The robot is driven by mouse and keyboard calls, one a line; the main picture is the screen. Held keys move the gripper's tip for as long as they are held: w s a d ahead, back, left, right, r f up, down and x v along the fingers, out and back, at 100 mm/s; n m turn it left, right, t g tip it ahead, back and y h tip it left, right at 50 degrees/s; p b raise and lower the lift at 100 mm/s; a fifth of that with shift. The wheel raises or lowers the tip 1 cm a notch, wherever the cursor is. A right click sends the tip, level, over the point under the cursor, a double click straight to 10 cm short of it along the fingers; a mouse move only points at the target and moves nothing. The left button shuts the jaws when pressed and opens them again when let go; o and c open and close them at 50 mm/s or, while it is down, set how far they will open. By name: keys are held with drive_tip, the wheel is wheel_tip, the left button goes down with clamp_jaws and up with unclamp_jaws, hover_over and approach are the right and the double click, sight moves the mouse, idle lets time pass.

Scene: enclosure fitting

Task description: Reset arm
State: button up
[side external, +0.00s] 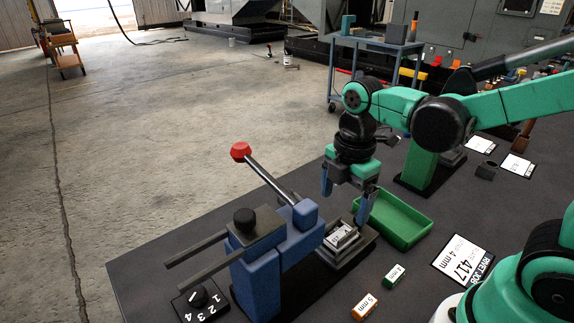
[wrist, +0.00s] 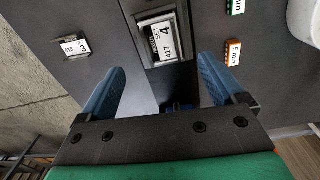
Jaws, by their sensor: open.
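My gripper (side external: 346,192) has two blue fingers and hangs above the dark table, just over the fixture. In the wrist view its fingers (wrist: 160,88) are spread wide with nothing between them. Below and ahead is a metal enclosure (side external: 342,238) seated in a dark fixture block; in the wrist view the enclosure (wrist: 157,38) carries a white label reading 4 and 417. The gripper is apart from it.
A blue press (side external: 262,275) with a red-knobbed lever (side external: 241,151) stands left of the fixture. A green tray (side external: 400,222) lies right.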

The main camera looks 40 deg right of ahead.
drive_tip(key=m+t, duration=0.1)
drive_tip(key=m, duration=0.1)
drive_tip(key=r+m, duration=0.1)
drive_tip(key=m, duration=0.1)
drive_tip(key=shift+m+t, duration=0.3)
drive_tip(key=shift+t, duration=0.1)
drive_tip(key=r+m+t, duration=0.1)
drive_tip(key=m, duration=0.3)
drive_tip(key=m+t, duration=0.2)
drive_tip(key=m, duration=0.2)
drive_tip(key=r+m+t, duration=0.1)
drive_tip(key=m+t, duration=0.1)
drive_tip(key=m, duration=0.2)
drive_tip(key=shift+w+d+r+m, duration=0.1)
drive_tip(key=shift+d+r+m, duration=0.1)
drive_tip(key=shift+r+m, duration=0.1)
